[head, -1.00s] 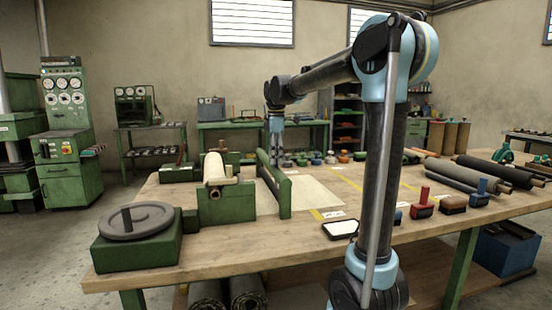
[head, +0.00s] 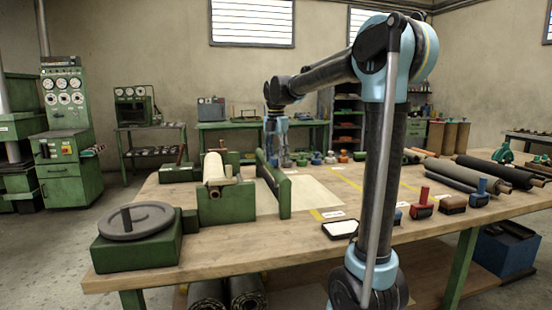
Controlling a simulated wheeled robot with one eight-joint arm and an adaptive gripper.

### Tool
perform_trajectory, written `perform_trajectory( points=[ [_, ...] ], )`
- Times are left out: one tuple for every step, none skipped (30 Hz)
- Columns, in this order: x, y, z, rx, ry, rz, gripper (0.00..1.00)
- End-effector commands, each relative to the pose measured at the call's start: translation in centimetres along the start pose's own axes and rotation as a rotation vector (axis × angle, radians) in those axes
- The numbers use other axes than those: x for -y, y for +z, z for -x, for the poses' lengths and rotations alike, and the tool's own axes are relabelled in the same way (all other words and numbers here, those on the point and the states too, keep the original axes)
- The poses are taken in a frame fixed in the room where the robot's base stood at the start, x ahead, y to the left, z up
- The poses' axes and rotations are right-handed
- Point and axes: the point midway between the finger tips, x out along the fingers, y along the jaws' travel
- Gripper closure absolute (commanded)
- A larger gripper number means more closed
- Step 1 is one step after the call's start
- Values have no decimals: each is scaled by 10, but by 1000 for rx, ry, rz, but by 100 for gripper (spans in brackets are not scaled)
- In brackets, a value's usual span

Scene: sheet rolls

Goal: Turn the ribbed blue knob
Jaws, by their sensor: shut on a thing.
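My gripper (head: 281,161) points straight down at the far side of the workbench, just behind the upright green plate. It is small in the head view and partly covered by that plate. It is shut at the left end of a row of small knob-like pieces. The ribbed blue knob cannot be made out by itself; the fingers and the plate hide what is between the jaws.
The row holds a green piece (head: 301,160) and several others close to the right of my gripper. The green plate (head: 285,196) stands in front of it. A green roll stand (head: 228,203) is at left, and dark rolls (head: 450,174) lie at right.

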Motion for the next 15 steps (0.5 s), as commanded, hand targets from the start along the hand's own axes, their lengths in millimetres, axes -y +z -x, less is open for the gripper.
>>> perform_trajectory(
  points=[
    [-1, 2, 0, 3, 3, 21, 81],
    [-2, 2, 0, 3, 3, 35, 81],
    [-2, 2, 0, 3, 3, 50, 81],
    [-2, 2, 0, 3, 3, 62, 81],
    [-2, 2, 0, 3, 3, 71, 81],
    [-2, 2, 0, 3, 3, 82, 81],
    [-2, 2, 0, 3, 3, 90, 81],
    [-2, 2, 0, 3, 3, 96, 81],
    [-2, 2, 0, 3, 3, 103, 81],
    [-2, 2, 0, 3, 3, 107, 81],
    [-2, 2, 0, 3, 3, 110, 81],
    [-2, 2, 0, 3, 3, 114, 81],
    [-2, 2, 0, 3, 3, 117, 81],
    [-2, 2, 0, 3, 3, 118, 81],
    [-2, 2, 0, 3, 3, 120, 81]
  ],
)
